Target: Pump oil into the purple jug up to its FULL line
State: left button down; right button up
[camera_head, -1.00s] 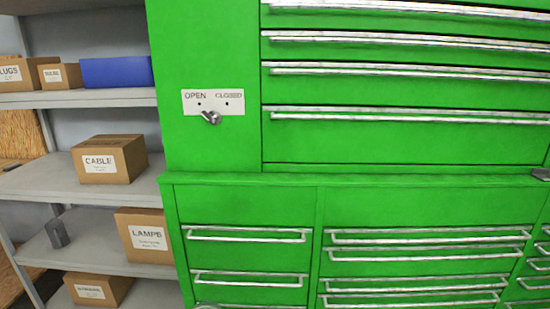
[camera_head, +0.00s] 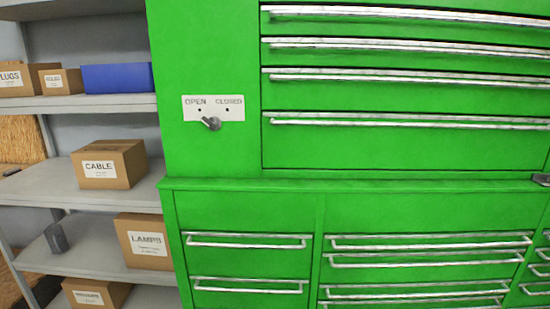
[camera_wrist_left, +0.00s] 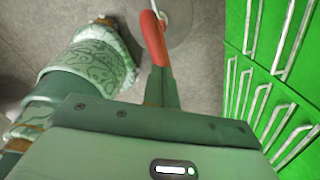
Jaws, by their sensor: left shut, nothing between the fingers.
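No purple jug, oil or pump shows in either view. My left gripper (camera_wrist_left: 155,45) shows in the left wrist view as a red-ended finger shape beyond its dark green body. It is shut and empty, above a grey floor and to the left of green drawer fronts. It does not show in the head view. My right gripper is in neither view.
A green drawer cabinet (camera_head: 365,205) with long metal handles fills the head view. Shelves (camera_head: 40,185) at left hold labelled boxes and a blue bin (camera_head: 117,77).

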pick_arm(q)
jog(key=shift+f+b, duration=1.2)
jog(key=shift+f, duration=1.45)
notch_tip(320, 180, up, 6)
jog(key=p, duration=0.5)
jog(key=shift+f, duration=0.4)
